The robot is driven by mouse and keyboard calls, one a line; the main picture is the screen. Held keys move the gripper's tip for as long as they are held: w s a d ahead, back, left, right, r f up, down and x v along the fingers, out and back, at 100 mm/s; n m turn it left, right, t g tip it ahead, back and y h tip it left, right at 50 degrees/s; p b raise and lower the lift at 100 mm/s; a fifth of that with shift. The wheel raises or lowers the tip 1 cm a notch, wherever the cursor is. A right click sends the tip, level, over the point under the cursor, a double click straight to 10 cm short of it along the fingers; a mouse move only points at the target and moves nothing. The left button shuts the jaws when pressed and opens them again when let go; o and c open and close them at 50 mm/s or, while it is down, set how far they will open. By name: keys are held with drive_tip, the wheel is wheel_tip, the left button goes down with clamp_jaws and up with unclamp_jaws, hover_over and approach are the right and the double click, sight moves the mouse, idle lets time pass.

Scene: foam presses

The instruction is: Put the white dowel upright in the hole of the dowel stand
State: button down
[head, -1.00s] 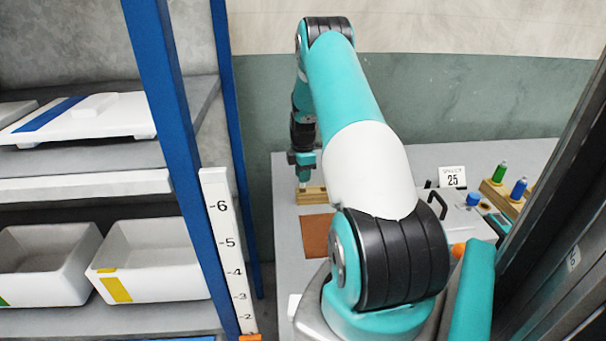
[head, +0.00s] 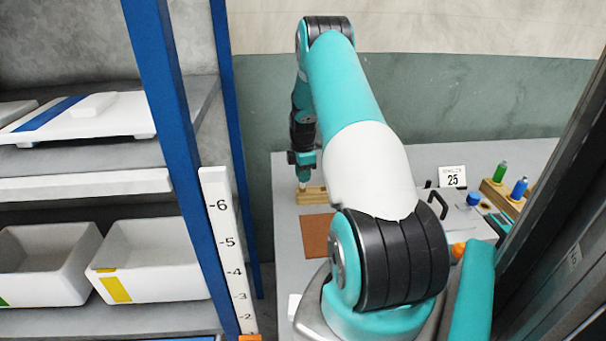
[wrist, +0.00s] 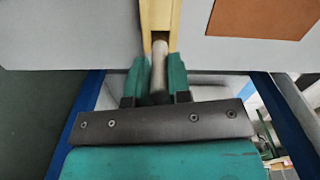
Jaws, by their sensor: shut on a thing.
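My gripper (wrist: 158,80) is shut on the white dowel (wrist: 159,62), which shows between its two green fingers in the wrist view. The dowel's far end meets the wooden dowel stand (wrist: 157,14) or lies just over it; I cannot tell whether it is in the hole. In the head view my gripper (head: 303,176) is just above the left end of the stand (head: 314,194), with the dowel (head: 302,186) a pale, roughly upright bit below the fingers. The hole itself is hidden.
A brown mat (head: 316,235) lies in front of the stand on the grey table (head: 287,225). At right are a card marked 25 (head: 452,177) and a wooden rack (head: 497,195) with green and blue bottles. A blue shelf post (head: 232,150) stands left of the table.

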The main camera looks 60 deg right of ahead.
sight(303, 187)
drive_tip(key=shift+f+b, duration=1.6)
drive_tip(key=shift+f, duration=0.65)
drive_tip(key=c, duration=1)
unclamp_jaws()
wheel_tip(303, 187, up, 18)
drive_tip(key=b, duration=0.3)
drive_tip(key=shift+f, duration=0.2)
drive_tip(key=shift+s, duration=0.1)
